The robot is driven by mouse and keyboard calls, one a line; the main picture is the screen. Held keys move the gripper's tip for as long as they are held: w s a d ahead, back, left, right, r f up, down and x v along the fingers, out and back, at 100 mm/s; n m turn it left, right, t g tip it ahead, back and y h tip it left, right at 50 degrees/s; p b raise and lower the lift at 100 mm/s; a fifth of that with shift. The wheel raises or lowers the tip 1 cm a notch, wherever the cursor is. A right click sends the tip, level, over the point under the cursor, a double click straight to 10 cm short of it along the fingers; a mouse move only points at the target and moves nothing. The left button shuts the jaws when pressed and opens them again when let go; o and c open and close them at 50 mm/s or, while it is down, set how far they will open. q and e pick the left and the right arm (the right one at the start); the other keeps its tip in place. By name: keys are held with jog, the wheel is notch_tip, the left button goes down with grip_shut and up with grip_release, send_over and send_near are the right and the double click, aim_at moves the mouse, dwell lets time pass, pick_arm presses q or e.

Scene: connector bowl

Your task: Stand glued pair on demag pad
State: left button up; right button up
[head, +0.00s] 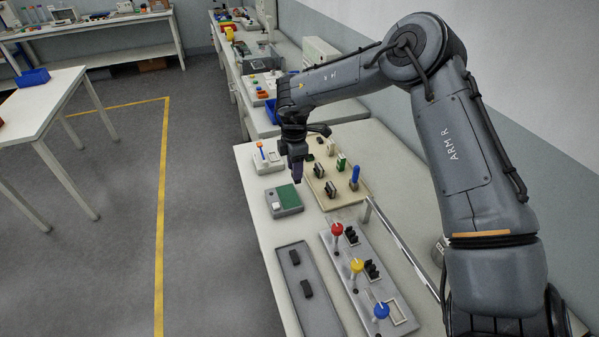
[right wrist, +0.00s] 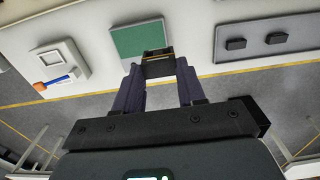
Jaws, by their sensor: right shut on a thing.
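My right gripper (head: 297,172) points down over the workbench, just behind the demag pad in the head view. It is shut on a small dark block, which I take as the glued pair (right wrist: 158,66), seen between the fingertips in the right wrist view. The pair's seam is too small to make out. The demag pad (head: 287,197) is a green surface on a grey box with a white part at its left. Its green top also shows in the right wrist view (right wrist: 135,40), with the held block partly over its corner. I cannot tell the gap between them. My left gripper is not in view.
A beige board (head: 345,190) with several connectors and a blue-handled item stands right of the pad. A grey tray (head: 310,310) with two black blocks and a plate with red, yellow and blue knobs (head: 357,266) lie nearer. A white device (head: 268,160) stands behind the pad.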

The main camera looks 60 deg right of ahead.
jog(key=shift+w+d, duration=1.05)
jog(key=shift+w, duration=1.1)
notch_tip(320, 180, down, 10)
jog(key=b, duration=0.9)
jog(key=shift+f, duration=0.25)
jog(key=shift+f+b, duration=0.5)
jog(key=shift+b, duration=0.05)
jog(key=shift+w+f, duration=0.1)
jog(key=o, duration=1)
jog(key=shift+o, duration=0.7)
